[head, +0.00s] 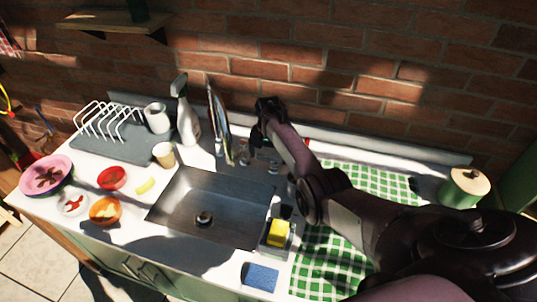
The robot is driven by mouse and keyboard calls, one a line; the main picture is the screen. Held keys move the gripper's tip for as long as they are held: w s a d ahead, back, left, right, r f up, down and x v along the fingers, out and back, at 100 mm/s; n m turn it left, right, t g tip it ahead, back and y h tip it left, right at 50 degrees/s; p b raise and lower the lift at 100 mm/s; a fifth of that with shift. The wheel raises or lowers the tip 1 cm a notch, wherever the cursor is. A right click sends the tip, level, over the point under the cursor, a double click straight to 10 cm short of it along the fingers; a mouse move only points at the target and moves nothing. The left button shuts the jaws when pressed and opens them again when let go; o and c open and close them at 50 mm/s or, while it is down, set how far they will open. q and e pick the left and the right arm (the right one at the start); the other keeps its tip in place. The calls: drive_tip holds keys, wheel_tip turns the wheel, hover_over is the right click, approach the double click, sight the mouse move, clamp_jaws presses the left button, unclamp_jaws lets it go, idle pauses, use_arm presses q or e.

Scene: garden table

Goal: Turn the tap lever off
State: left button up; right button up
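The metal tap (221,115) rises behind the sink (215,203), slim and tall, with small metal fittings at its base. I cannot make out clearly which fitting is the lever or how it is turned. My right gripper (267,107) is just right of the tap, near the brick wall, at the end of my arm that reaches in from the right. Its fingers are dark and small, so I cannot tell whether they are open or touch anything. The arm hides part of the counter behind the sink. My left gripper is not in view.
A white spray bottle (186,118) stands left of the tap, near a white mug (157,118) and a dish rack (105,125). A yellow sponge (278,232) is right of the sink. A green checked cloth (318,262) and a green pot (464,190) are further right.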

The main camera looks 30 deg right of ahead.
sight(268, 156)
drive_tip(key=shift+o, duration=0.2)
drive_tip(key=shift+r, duration=0.1)
drive_tip(key=shift+r+b, duration=0.85)
drive_tip(key=shift+r, duration=2.95)
